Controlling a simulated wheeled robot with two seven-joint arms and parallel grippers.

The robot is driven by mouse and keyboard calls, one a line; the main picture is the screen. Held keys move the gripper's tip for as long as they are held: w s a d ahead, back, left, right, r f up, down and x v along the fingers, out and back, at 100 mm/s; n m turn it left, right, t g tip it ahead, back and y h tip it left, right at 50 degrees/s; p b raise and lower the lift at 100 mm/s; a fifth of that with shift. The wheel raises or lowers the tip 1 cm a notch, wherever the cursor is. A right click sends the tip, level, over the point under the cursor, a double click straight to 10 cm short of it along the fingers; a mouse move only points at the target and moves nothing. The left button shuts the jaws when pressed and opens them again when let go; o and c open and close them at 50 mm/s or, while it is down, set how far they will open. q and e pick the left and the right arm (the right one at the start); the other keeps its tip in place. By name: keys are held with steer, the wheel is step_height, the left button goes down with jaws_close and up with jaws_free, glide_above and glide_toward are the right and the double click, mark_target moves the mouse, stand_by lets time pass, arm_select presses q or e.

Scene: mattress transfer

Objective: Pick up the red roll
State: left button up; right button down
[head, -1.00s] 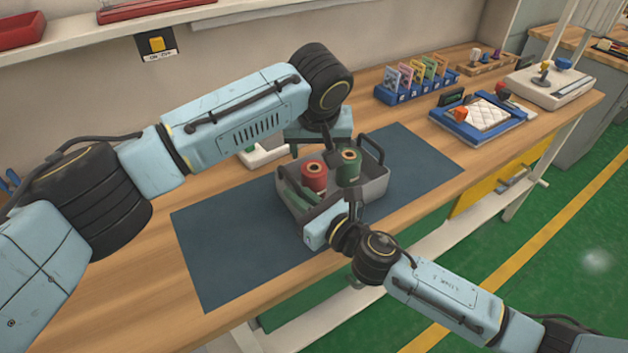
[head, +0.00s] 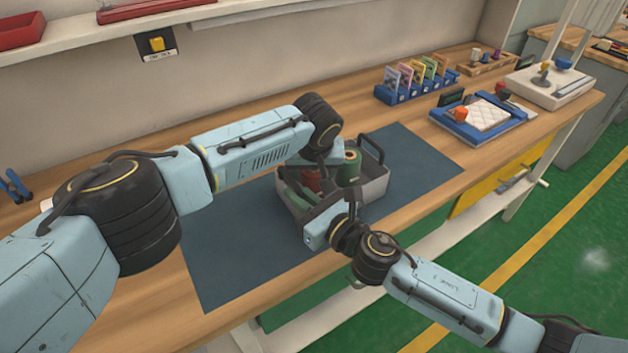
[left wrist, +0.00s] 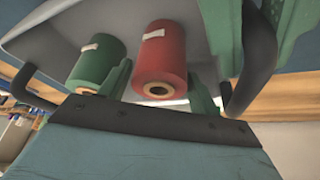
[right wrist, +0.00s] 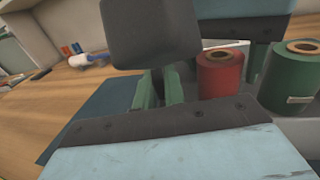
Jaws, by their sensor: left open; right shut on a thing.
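The red roll (head: 313,180) stands in a grey tote (head: 375,188), mostly hidden by my left gripper in the head view. It shows clearly in the left wrist view (left wrist: 162,55) and the right wrist view (right wrist: 220,72). A green roll (head: 349,166) stands beside it. My left gripper (left wrist: 160,92) is open, its green fingers on either side of the red roll's end; I cannot tell whether they touch it. My right gripper (right wrist: 160,88) is shut at the tote's near side, apparently on a dark handle (right wrist: 150,30); its fingertips are partly hidden.
The tote stands on a dark blue mat (head: 235,255) on a wooden bench. A blue card rack (head: 415,82), a blue tray with a white quilted pad (head: 485,115) and a white device (head: 552,85) stand further right. The mat's left part is clear.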

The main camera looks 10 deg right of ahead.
arm_select(q)
steer(key=c, duration=0.9)
steer(key=shift+r, duration=0.15)
step_height(320, 180, up, 10)
steer(key=shift+f, duration=0.1)
step_height(320, 180, up, 2)
steer(key=shift+r, duration=0.2)
stand_by(0.5)
